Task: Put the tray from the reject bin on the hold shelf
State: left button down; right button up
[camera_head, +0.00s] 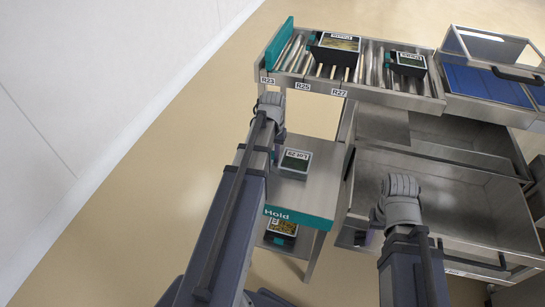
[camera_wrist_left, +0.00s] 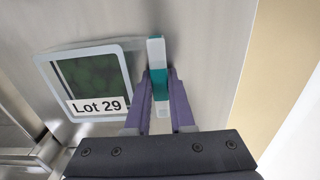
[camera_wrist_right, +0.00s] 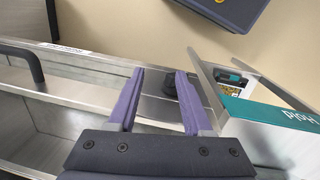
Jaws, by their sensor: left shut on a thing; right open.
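A tray marked Lot 29 (camera_head: 296,160) with a dark green top lies on the hold shelf (camera_head: 322,178), whose teal front edge reads Hold. The tray also shows in the left wrist view (camera_wrist_left: 92,80). My left gripper (camera_wrist_left: 159,95) is shut on a teal and white tab at the tray's side, close to the shelf surface. Its fingers are largely hidden in the head view. My right gripper (camera_wrist_right: 162,98) is open and empty, over the near side of an open steel bin (camera_head: 450,200). No reject label is readable.
Above the shelf, a roller rack (camera_head: 375,72) holds a larger black tray (camera_head: 336,48) and a smaller tray (camera_head: 407,64). Another tray (camera_head: 282,229) sits on a lower level under the hold shelf. A sealer with a clear lid (camera_head: 497,47) stands at upper right. Floor at left is clear.

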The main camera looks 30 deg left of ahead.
pick_arm(q)
jog(key=shift+f, duration=0.15)
jog(key=c, duration=0.8)
grip_release()
jog(key=shift+o, duration=0.2)
notch_tip(320, 180, up, 12)
jog(key=p, duration=1.2)
jog(key=shift+r, duration=0.25)
jog(key=shift+f, duration=0.1)
jog(key=s+d+m, duration=0.3)
jog(key=s+d, duration=0.3)
jog(key=d, duration=0.8)
jog(key=s+d+m+y, duration=0.1)
jog(key=s+d+m, duration=0.2)
jog(key=d, duration=1.1)
jog(key=s, duration=0.3)
jog(key=shift+s+m, duration=0.15)
jog(key=shift+m, duration=0.15)
